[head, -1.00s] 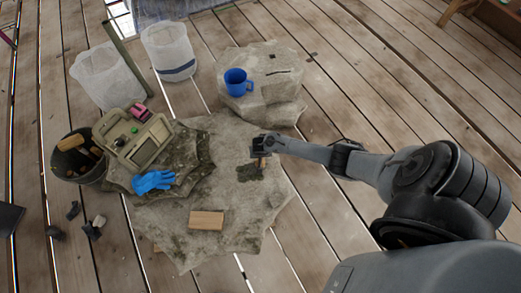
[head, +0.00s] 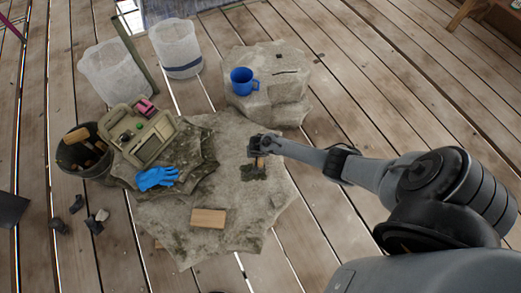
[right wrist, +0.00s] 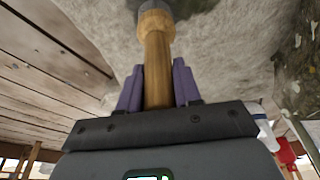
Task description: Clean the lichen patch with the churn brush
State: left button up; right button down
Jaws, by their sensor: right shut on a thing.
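My right gripper (head: 262,145) is shut on the wooden handle of the churn brush (head: 260,162), which points down at the stone slab. The handle also shows between the purple fingers in the right wrist view (right wrist: 157,65). The dark lichen patch (head: 250,175) lies on the slab just below the brush and partly behind it. The brush's lower end seems to be at the patch, but contact is too small to tell. My left gripper is out of view.
The stone slab (head: 235,200) carries a wooden block (head: 208,218), a blue glove (head: 156,178) and a beige case (head: 150,147). A blue mug (head: 241,81) stands on another rock behind. A dark bucket (head: 75,165) and two pale bins (head: 175,52) stand left.

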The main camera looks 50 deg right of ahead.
jog(key=shift+w, duration=0.2)
jog(key=shift+w+a+b, duration=0.3)
jog(key=shift+w+a, duration=0.6)
jog(key=shift+a, duration=0.15)
jog(key=shift+w+a, duration=0.15)
jog(key=shift+w, duration=0.05)
jog(key=shift+w+a+f+b, duration=0.15)
jog(key=shift+w+a+b, duration=0.3)
jog(key=shift+w+a, duration=0.35)
jog(key=shift+a, duration=0.1)
